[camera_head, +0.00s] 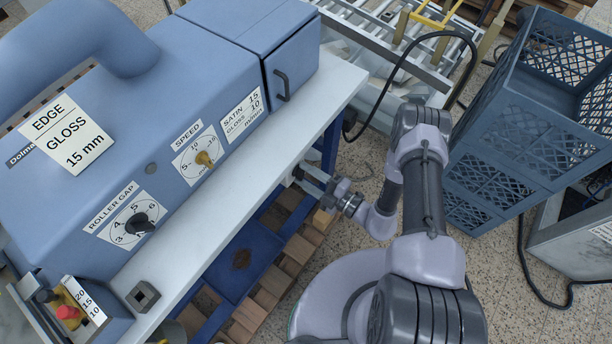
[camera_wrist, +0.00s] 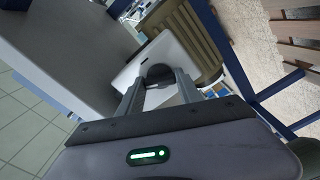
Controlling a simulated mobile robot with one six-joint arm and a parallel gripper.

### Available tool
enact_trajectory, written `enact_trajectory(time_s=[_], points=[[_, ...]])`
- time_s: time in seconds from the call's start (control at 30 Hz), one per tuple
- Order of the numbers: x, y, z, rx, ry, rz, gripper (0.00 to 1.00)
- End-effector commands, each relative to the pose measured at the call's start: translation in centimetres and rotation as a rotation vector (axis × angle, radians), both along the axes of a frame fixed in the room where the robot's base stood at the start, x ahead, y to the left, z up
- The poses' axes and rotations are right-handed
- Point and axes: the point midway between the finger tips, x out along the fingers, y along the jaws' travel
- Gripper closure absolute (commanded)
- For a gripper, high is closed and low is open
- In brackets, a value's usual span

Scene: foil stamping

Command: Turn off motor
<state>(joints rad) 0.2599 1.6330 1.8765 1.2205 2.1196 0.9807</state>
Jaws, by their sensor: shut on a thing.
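A dark round knob (camera_wrist: 159,72) sits on a white plate or box (camera_wrist: 178,52) under the edge of the machine's table. My gripper (camera_wrist: 160,92) has its two fingers on either side of this knob and is shut on it. The fingers partly hide the knob, so its pointer and any marking cannot be read. In the head view, my gripper (camera_head: 306,178) reaches in under the table's right edge, and the knob is hidden there.
The blue machine (camera_head: 190,80) stands on a white table (camera_head: 225,182), with a yellow speed knob (camera_head: 204,158), a black roller-gap knob (camera_head: 139,223) and a red button (camera_head: 67,312). Blue crates (camera_head: 500,150) stand right of my arm. A black cable (camera_head: 395,72) hangs behind it.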

Motion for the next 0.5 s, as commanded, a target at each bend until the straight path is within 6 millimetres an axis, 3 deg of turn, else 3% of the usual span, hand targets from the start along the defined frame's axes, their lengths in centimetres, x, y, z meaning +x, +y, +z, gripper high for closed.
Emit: enact_trajectory(time_s=[0.5], points=[[0.01,-0.01,-0.03,-0.234,-0.3,0.0,0.99]])
